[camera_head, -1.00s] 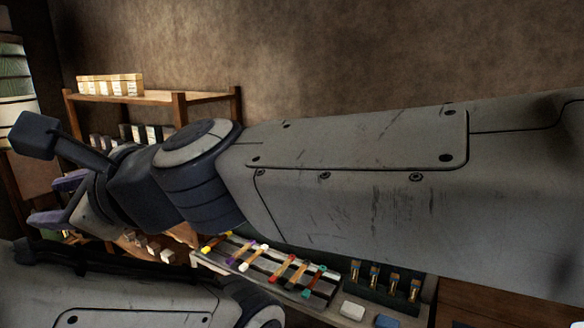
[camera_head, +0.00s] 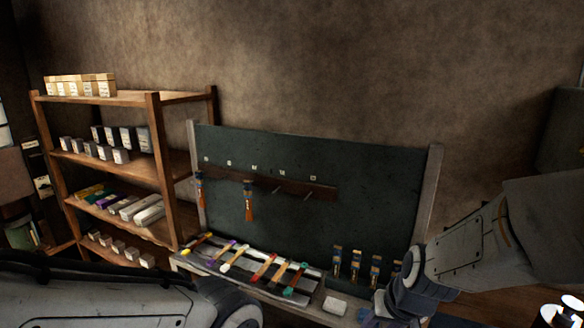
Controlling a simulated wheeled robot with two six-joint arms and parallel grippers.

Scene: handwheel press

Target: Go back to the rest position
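My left arm (camera_head: 90,300) crosses the bottom left corner, and its gripper is outside the picture. My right arm (camera_head: 470,245) comes in from the right edge and bends down to its dark wrist (camera_head: 412,298) near the bottom edge. The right gripper is not visible; the picture cuts off below the wrist. No held object shows on either arm. The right arm hides part of the bench's right end.
A wooden shelf (camera_head: 153,130) with boxes stands at left. A dark pegboard (camera_head: 370,180) has two orange-handled tools (camera_head: 249,200) hanging. Below are a rack of coloured bars (camera_head: 262,268), several upright items (camera_head: 355,265) and a white block (camera_head: 335,306). White round objects (camera_head: 565,312) sit bottom right.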

